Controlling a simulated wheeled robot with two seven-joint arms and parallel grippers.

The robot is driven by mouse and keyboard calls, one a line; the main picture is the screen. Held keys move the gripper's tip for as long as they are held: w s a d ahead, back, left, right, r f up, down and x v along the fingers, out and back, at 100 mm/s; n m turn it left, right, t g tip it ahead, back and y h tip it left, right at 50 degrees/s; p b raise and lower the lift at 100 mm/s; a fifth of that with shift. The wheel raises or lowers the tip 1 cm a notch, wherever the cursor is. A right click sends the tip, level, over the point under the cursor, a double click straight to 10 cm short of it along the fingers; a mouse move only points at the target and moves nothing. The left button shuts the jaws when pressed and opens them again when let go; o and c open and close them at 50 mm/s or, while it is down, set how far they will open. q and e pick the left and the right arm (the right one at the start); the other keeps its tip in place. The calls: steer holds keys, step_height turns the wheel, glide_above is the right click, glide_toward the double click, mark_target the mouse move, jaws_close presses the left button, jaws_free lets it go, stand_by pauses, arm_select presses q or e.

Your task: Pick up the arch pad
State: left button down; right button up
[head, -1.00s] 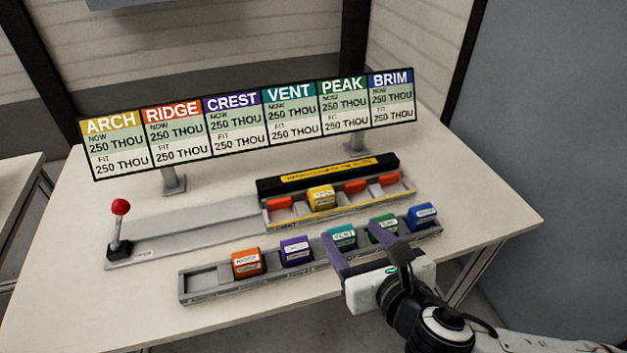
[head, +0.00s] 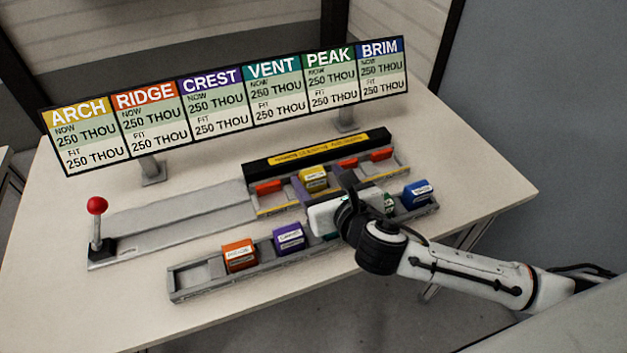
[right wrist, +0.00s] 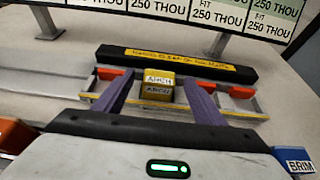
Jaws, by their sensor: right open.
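The arch pad (head: 314,178) is a yellow block with a white label, seated in the upper fixture between red-orange blocks. In the right wrist view the arch pad (right wrist: 157,82) stands upright near the middle and its label reads ARCH. My right gripper (head: 322,182) is open, its purple fingers reaching to the pad's left and right sides. In the right wrist view the fingers of this gripper (right wrist: 157,95) stand either side of the pad, with a visible gap at each side. I cannot tell how far down they reach. My left gripper is out of view.
The upper fixture has a black back bar (head: 318,150) with a yellow strip. The front rack (head: 195,275) holds an orange pad (head: 239,254), a purple pad (head: 289,238) and a blue pad (head: 417,193); my arm hides part of it. A red-knobbed lever (head: 97,206) stands at left.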

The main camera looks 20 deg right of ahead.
steer(key=shift+w+f, duration=0.2)
steer(key=shift+w, duration=0.25)
steer(key=c, duration=1.1)
steer(key=shift+r, duration=0.1)
